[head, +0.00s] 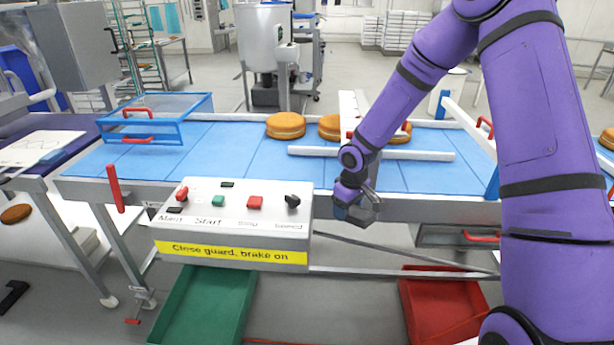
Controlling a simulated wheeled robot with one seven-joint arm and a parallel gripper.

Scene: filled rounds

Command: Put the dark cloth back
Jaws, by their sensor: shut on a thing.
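My gripper (362,202) is at the end of the purple arm, in front of the blue conveyor's front edge and just right of the control box. It is shut on a small dark grey bundle (354,213), which looks like the dark cloth. The bundle hangs just below the fingers, clear of the control box. Its folds and the fingertips are small and hard to make out.
The control box (235,226) has buttons and a yellow label. Filled rounds (286,126) sit on the blue conveyor (225,150) behind a white bar (420,155). A blue-framed guard (160,117) stands left. Below are a green bin (205,305) and a red bin (440,308).

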